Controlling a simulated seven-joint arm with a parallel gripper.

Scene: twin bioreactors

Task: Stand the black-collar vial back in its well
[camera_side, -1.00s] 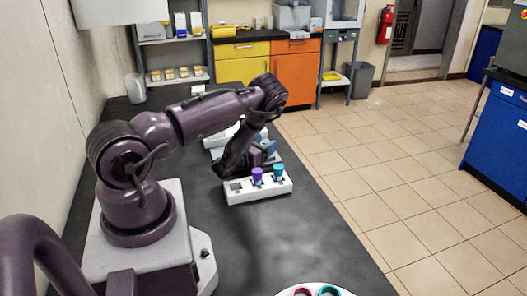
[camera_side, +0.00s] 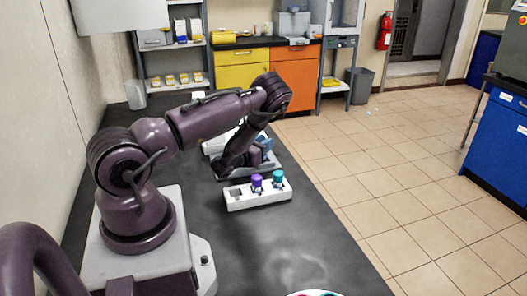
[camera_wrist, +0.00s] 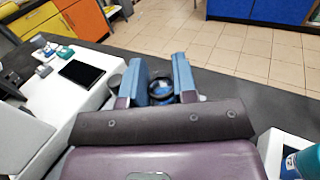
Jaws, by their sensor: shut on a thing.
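My gripper (camera_wrist: 161,82) has its two blue fingers closed around the black-collar vial (camera_wrist: 161,92). In the wrist view only its dark round collar shows between the fingers; the rest is hidden. In the side view my gripper (camera_side: 262,145) is just behind the white well block (camera_side: 258,203), and I cannot make out the vial there. The block has an empty square well (camera_side: 237,192) at its left. A purple-capped vial (camera_side: 256,181) stands in the middle and a teal-capped vial (camera_side: 278,177) at the right. The teal cap (camera_wrist: 308,162) also shows in the wrist view.
A white instrument with a black screen (camera_wrist: 81,72) stands on the bench, with small vials (camera_wrist: 64,52) beyond it. A round tray (camera_side: 305,294) is cut off at the bottom of the side view. The dark bench (camera_side: 245,240) in front of the block is clear.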

